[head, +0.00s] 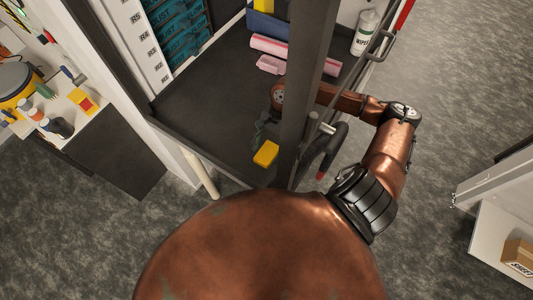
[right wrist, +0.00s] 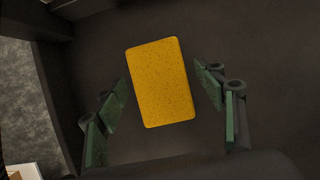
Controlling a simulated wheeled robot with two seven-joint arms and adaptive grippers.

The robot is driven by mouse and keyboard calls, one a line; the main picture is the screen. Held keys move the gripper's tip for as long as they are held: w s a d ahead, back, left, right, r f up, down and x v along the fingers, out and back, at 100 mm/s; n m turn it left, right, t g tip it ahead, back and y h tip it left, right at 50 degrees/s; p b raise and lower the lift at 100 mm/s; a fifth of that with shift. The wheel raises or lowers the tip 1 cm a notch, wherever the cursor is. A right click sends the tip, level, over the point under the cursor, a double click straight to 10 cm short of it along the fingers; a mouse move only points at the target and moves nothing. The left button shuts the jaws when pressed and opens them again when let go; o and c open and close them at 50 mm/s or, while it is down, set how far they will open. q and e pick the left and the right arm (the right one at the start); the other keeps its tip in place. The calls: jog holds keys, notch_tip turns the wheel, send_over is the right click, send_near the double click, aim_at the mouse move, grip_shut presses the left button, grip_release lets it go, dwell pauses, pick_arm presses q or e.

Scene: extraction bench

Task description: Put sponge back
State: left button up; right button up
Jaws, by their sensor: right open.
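A yellow sponge (head: 265,153) lies on the dark shelf surface (head: 205,110), near its front edge. In the right wrist view the sponge (right wrist: 160,82) is slightly tilted in the picture, with the two green-padded fingers of my right gripper (right wrist: 159,86) spread on either side of it. There is a visible gap between each finger and the sponge. In the head view my right gripper (head: 263,138) reaches in behind a dark upright post, just beyond the sponge, and is partly hidden. My left gripper is not in view.
The dark upright post (head: 305,80) stands close to my right arm. Teal boxes (head: 180,35) fill the left side. The shelf's left middle is clear.

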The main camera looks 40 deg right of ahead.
jog(key=b+v, duration=0.2)
jog(key=v, duration=0.8)
jog(key=shift+r, duration=0.2)
